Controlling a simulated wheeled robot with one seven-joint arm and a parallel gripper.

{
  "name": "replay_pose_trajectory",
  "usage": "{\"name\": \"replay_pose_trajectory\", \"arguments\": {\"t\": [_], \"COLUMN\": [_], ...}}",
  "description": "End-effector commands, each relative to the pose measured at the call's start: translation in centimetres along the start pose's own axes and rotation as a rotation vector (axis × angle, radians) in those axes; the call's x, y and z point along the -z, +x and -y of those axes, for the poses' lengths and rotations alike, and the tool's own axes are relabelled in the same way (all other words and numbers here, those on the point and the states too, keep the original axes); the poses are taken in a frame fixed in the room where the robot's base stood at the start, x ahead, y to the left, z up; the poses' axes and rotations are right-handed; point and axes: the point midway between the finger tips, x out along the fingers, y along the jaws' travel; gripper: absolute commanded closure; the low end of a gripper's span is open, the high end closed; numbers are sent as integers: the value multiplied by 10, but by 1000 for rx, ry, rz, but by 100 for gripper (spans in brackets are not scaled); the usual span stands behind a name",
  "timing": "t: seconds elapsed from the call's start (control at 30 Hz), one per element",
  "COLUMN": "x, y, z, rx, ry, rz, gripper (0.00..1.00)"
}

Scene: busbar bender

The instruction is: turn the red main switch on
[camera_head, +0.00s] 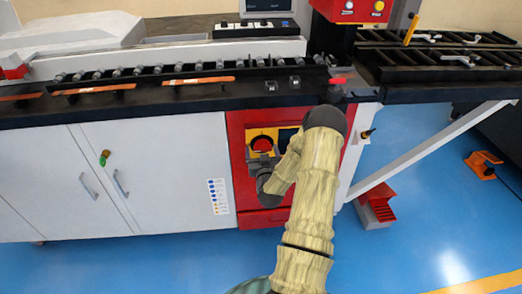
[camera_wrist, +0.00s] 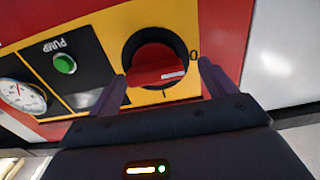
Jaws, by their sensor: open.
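The red main switch (camera_wrist: 150,66) is a round rotary knob with a raised grip bar, set in a yellow plate (camera_wrist: 182,20). A white mark lies on the lower right of its bar. A "0" is printed to the right of the knob and an "I" below it; I cannot tell which the mark points at. In the head view the switch (camera_head: 262,143) shows on the red cabinet front. My gripper (camera_wrist: 162,71) is open, with one finger on each side of the knob and nothing clearly gripped. In the head view my gripper (camera_head: 262,156) is just below the knob.
Left of the switch in the wrist view are a green PUMP button (camera_wrist: 64,64) and a round gauge (camera_wrist: 22,96). White cabinet doors (camera_head: 150,170) stand left of the red panel (camera_head: 240,190). The black machine bed (camera_head: 190,98) overhangs above.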

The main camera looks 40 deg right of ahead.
Motion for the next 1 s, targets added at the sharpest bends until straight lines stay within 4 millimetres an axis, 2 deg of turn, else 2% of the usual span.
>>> {"name": "replay_pose_trajectory", "arguments": {"t": [0.13,0.17,0.37,0.4,0.43,0.77,1.0], "x": [0,0,0,0,0,-1,-2], "y": [0,0,0,0,0,-1,-1], "z": [-5,-6,-10,-9,-3,-4,-4], "rx": [-7,-10,-16,-15,-5,-7,-7], "ry": [0,-1,-1,-1,-1,38,155], "rz": [0,0,0,0,1,1,2], "gripper": [16,20,60,61,61,61,61]}}
